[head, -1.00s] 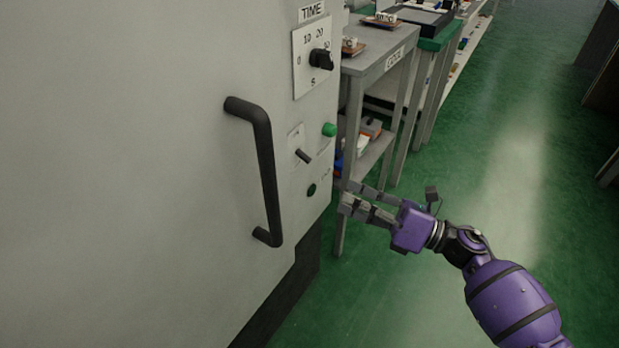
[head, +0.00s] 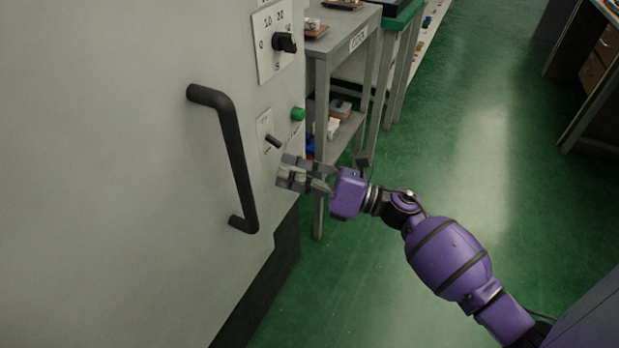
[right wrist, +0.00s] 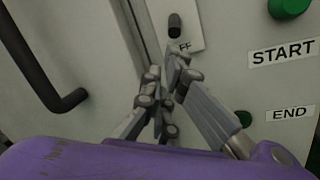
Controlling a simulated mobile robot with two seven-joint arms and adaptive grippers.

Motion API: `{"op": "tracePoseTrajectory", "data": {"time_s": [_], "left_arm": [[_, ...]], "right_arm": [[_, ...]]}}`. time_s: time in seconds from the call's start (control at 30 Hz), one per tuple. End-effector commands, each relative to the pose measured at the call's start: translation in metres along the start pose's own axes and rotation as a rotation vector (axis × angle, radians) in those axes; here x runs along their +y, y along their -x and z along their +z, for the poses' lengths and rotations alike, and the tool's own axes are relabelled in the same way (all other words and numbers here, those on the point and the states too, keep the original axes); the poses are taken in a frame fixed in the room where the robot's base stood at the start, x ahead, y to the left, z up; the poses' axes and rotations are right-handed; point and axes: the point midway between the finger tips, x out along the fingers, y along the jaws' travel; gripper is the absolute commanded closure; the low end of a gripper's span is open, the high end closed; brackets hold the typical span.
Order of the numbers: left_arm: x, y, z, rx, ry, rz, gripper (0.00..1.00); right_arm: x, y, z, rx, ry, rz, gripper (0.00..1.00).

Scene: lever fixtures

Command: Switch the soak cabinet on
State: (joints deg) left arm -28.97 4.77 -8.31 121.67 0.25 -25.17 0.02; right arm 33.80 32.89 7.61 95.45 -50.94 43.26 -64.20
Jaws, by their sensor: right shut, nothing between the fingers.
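The soak cabinet (head: 120,160) is a large pale grey box filling the left of the head view. Its small black toggle lever (head: 273,141) sits on a white plate below the time dial (head: 285,43). In the right wrist view the lever (right wrist: 174,27) stands above the fingers, with part of a label reading "FF" below it. My right gripper (head: 284,172) is shut and empty, just below the lever plate and close to the panel; its fingertips (right wrist: 168,75) overlap the plate's lower edge in the wrist view. My left gripper is not in view.
A black door handle (head: 232,160) projects left of the lever. A grey shelf table (head: 335,55) stands behind the cabinet. Green floor is clear at right.

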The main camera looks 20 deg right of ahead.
Motion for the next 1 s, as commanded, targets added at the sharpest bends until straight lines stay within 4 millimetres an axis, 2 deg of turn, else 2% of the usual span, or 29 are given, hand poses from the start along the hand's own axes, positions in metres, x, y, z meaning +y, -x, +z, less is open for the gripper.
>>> {"op": "tracePoseTrajectory", "data": {"time_s": [0.1,0.23,0.67,0.87,1.0], "left_arm": [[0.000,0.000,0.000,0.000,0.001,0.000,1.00],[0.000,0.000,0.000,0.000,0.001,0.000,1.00],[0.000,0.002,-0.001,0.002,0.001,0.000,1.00],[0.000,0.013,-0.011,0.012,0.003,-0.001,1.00],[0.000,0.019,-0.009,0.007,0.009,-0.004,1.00]], "right_arm": [[0.000,-0.014,0.000,-0.001,0.001,0.000,1.00],[0.000,-0.021,0.000,0.000,0.001,0.000,1.00],[0.000,-0.021,0.001,0.003,-0.001,-0.003,1.00],[0.003,-0.020,0.005,0.032,-0.006,-0.021,1.00],[0.003,-0.019,0.004,0.047,-0.009,-0.030,1.00]]}}
